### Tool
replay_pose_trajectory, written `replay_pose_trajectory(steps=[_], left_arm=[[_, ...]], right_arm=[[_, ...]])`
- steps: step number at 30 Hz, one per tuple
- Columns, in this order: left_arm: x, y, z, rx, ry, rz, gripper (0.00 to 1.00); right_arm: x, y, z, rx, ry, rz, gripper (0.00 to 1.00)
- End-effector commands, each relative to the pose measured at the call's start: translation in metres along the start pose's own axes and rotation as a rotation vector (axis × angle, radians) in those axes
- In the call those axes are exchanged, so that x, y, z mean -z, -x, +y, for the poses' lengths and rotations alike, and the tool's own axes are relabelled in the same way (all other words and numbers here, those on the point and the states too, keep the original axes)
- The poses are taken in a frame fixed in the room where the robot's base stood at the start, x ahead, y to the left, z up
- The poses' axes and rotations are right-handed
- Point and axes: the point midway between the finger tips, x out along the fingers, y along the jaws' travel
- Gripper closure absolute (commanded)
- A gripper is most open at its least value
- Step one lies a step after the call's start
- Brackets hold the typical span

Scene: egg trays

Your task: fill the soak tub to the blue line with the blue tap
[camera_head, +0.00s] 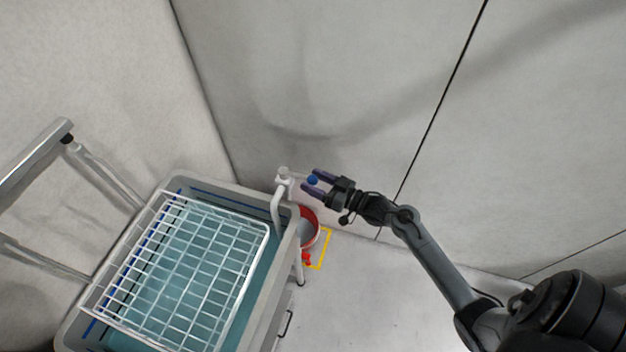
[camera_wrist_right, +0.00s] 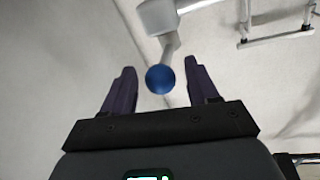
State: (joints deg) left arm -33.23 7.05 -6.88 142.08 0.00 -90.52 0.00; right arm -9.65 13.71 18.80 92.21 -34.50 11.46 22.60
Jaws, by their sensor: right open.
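The soak tub (camera_head: 285,262) is a grey rectangular tub at the lower left in the head view. It holds bluish water (camera_head: 262,268), and parts of a blue line (camera_head: 222,192) show on its inner wall above the water. The white tap (camera_head: 278,205) stands at the tub's right rim with its spout bending down over the tub. Its blue knob (camera_head: 312,180) also shows in the right wrist view (camera_wrist_right: 160,79). My right gripper (camera_head: 317,181) is open, with the knob between its fingertips; I cannot tell whether they touch it. My left gripper is not in view.
A white wire rack (camera_head: 190,265) sits in the tub. A red-rimmed bucket (camera_head: 309,226) stands on the floor right of the tub, by a yellow floor marking (camera_head: 324,248). A grey wall is close behind the tap. Floor to the right is clear.

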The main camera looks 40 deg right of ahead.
Motion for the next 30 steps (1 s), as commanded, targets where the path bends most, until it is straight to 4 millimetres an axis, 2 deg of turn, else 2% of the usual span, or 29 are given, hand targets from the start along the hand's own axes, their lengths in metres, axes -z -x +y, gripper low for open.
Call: replay_pose_trajectory(steps=[4, 14, 25, 30], left_arm=[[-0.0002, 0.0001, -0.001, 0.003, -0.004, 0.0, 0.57], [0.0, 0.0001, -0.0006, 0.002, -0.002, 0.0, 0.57], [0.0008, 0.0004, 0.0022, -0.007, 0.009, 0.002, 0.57], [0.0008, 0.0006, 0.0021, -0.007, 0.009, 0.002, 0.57]], right_arm=[[0.0002, -0.0083, -0.0002, 0.0, 0.0, 0.0, 0.41], [-0.0001, -0.0096, 0.0, 0.0, 0.0, -0.001, 0.42], [0.0, -0.0094, 0.0001, 0.0, 0.0, -0.001, 0.99], [0.0002, -0.0093, 0.0001, -0.001, 0.0, -0.001, 1.0]])
